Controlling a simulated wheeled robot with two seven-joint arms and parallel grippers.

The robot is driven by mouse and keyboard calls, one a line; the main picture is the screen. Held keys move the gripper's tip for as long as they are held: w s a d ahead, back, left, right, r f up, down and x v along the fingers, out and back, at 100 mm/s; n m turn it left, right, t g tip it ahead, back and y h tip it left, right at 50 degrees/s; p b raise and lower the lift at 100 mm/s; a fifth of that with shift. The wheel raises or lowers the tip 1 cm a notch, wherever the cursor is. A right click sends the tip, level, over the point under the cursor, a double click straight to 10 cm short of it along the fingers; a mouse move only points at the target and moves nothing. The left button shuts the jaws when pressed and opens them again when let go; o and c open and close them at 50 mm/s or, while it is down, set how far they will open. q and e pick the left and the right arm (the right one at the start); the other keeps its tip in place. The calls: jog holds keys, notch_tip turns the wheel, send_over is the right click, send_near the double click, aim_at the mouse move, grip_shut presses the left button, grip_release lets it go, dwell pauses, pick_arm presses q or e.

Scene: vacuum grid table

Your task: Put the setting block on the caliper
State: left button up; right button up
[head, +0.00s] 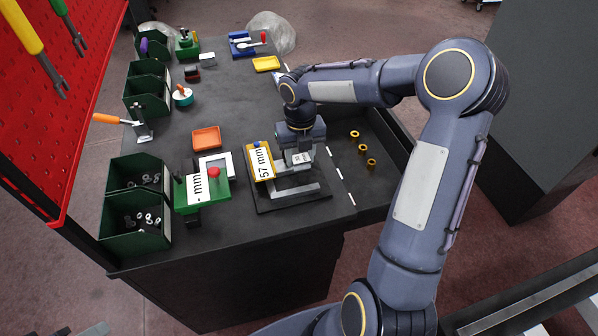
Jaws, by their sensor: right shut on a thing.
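My right gripper (298,152) points down over the front right part of the table. It is shut on a small light grey block with a white label, which I take for the setting block (302,159). The label is too small to read surely. The block is at the grey metal caliper (298,191), which lies on a dark base plate; I cannot tell whether they touch. The fingers and part of the block's contact side are hidden by the gripper body. My left gripper is not in view.
A yellow-framed card reading "57 mm" (261,163) stands just left of the gripper. A green fixture with a red knob (214,172) is farther left. An orange tray (206,138), green bins (135,231) and several brass rings (363,149) are around. The middle back of the table is clear.

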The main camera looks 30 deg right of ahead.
aim_at(299, 169)
jog(key=shift+s+a+f, duration=0.35)
jog(key=shift+s+f, duration=0.1)
jog(key=shift+f, duration=0.25)
jog(key=f, duration=0.2)
jog(key=shift+s+a+f+p, duration=0.2)
jog(key=shift+s+f+p, duration=0.1)
jog(key=shift+f, duration=0.55)
jog(key=shift+f, duration=0.1)
jog(key=o, duration=1.2)
